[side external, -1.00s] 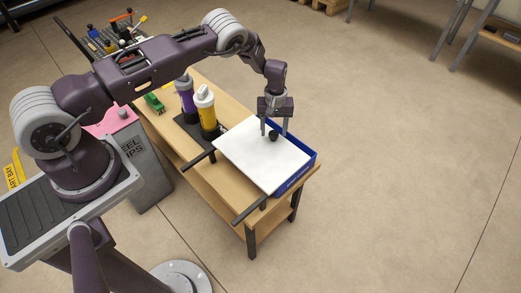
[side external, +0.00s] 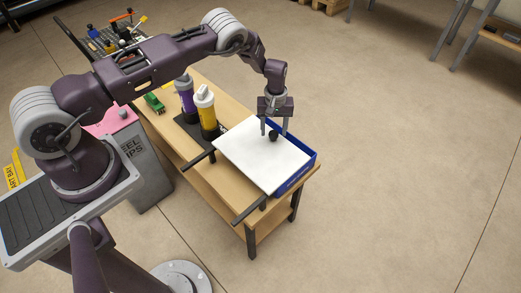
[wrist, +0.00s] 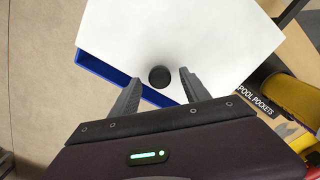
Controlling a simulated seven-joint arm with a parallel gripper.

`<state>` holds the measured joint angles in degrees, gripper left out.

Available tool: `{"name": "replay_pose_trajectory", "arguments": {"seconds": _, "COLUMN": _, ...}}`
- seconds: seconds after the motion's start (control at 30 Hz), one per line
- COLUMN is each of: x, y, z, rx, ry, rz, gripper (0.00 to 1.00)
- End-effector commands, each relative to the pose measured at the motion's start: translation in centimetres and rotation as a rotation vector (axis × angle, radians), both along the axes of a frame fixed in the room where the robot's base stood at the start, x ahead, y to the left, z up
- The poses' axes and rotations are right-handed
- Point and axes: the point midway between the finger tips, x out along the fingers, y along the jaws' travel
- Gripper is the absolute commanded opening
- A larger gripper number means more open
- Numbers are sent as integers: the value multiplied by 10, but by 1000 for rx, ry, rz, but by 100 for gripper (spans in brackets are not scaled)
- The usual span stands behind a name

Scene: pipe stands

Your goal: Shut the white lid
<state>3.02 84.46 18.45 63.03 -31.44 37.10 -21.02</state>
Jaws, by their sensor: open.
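The white lid (side external: 250,158) is a flat square panel with a round black knob (side external: 273,136). It lies over a blue box (side external: 297,178) on the wooden bench. The box's blue edge shows past the lid along the right side in the side view. In the wrist view the lid (wrist: 205,35) leaves a strip of the blue box (wrist: 103,66) bare at lower left. My gripper (side external: 275,134) points down at the knob. Its fingers are open on either side of the knob, which also shows between them in the wrist view (wrist: 159,77), with gaps. The box's inside is mostly hidden.
A yellow spool or bottle (side external: 207,112) and a purple one (side external: 186,98) stand on a black base left of the lid. A green object (side external: 154,103) lies farther back on the bench (side external: 208,181). Dark bars stick out from the bench's near edge.

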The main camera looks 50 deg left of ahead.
Motion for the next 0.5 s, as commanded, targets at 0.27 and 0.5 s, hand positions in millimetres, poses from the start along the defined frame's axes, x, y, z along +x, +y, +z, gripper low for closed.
{"name": "replay_pose_trajectory", "arguments": {"seconds": 0.27, "x": 1, "y": 0, "z": 30, "rx": 0, "ry": -3, "rz": 0, "gripper": 55}}
{"name": "replay_pose_trajectory", "arguments": {"seconds": 0.5, "x": 1, "y": 0, "z": 55, "rx": -1, "ry": -2, "rz": 1, "gripper": 55}}
